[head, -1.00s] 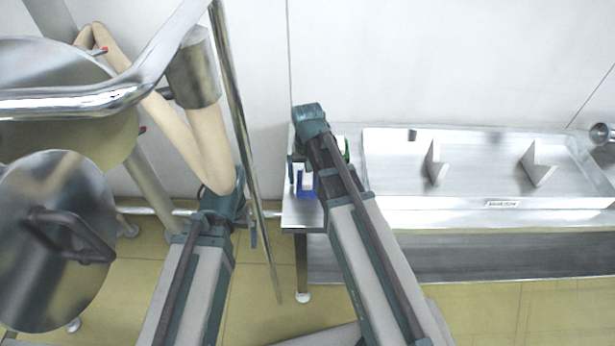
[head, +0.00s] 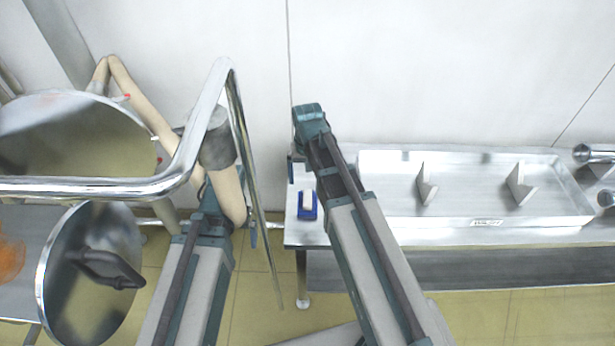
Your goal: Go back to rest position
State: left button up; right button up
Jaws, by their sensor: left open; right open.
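My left arm (head: 190,280) rises from the bottom of the head view to a teal joint (head: 210,215), beside a beige bent tube. My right arm (head: 375,265) rises from the bottom to a teal joint (head: 310,120) in front of the wall and the steel table's left end. Both arms are bent at these upper joints, and what lies beyond them is mostly hidden. I cannot make out the fingers of either gripper. No held object shows.
A steel rail (head: 180,170) crosses close by on the left. On the right, a steel table (head: 298,232) holds a blue-and-white item (head: 307,206) and a shallow tray (head: 390,160).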

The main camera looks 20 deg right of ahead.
aim_at(308, 196)
pick_arm(q)
notch_tip(308, 196, up, 2)
jog(key=shift+p, duration=0.5)
pick_arm(e)
notch_tip(308, 196, up, 2)
pick_arm(q)
jog(key=shift+f, duration=0.1)
pick_arm(e)
jog(key=shift+f, duration=0.15)
notch_tip(308, 196, down, 12)
jog(key=b, duration=1.2)
pick_arm(q)
notch_tip(308, 196, down, 12)
jog(key=shift+r, duration=0.2)
pick_arm(e)
jog(key=shift+r, duration=0.2)
